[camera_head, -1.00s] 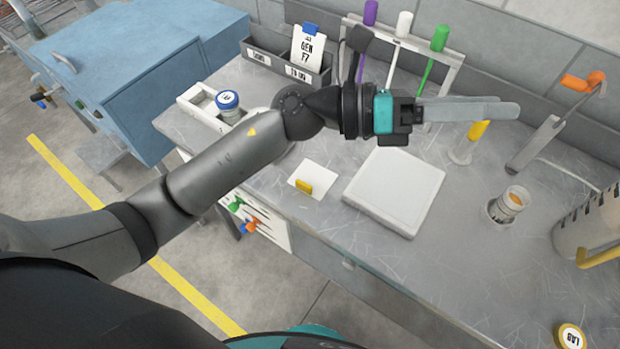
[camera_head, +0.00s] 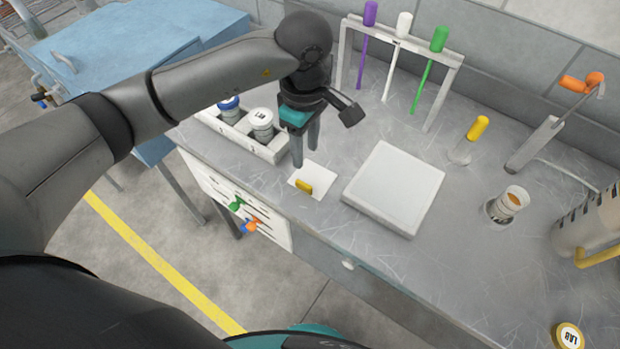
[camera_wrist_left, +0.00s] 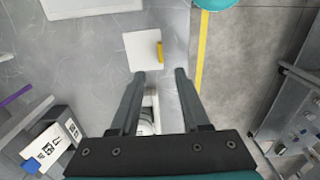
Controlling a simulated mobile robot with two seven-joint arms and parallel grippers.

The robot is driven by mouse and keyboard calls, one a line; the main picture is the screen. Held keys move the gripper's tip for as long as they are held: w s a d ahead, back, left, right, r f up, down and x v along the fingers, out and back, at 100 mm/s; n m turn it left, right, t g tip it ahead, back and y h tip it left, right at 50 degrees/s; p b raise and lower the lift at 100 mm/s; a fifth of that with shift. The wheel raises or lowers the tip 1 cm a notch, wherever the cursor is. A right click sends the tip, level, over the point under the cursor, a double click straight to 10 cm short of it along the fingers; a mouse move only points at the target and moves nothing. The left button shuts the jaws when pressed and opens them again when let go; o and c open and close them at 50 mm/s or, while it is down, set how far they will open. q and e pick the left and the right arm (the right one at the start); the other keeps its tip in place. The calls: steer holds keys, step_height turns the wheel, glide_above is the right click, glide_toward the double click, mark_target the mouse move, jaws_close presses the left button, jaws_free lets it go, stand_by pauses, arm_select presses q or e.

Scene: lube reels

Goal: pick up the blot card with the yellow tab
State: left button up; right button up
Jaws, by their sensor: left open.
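The blot card (camera_head: 318,178) is a white square lying flat on the metal bench near its front edge. Its yellow tab (camera_head: 304,186) stands up on the side near that edge. In the left wrist view the card (camera_wrist_left: 141,50) lies just beyond the fingertips, with the yellow tab (camera_wrist_left: 159,52) on its right side. My left gripper (camera_head: 304,162) points down, just behind and left of the card, fingers apart and empty. It also shows in the left wrist view (camera_wrist_left: 160,75). My right gripper is not in view.
A white square pad (camera_head: 395,188) lies right of the card. A white holder (camera_head: 240,137) with capped bottles stands to the left. A rack (camera_head: 400,45) with purple, white and green rods stands behind. A cup (camera_head: 506,203) sits at right.

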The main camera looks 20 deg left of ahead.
mark_target(306, 185)
arm_select(q)
step_height(306, 185, down, 12)
steer(key=shift+f+p, duration=0.2)
steer(key=shift+p, duration=0.1)
stand_by(0.3)
jaws_close()
stand_by(0.5)
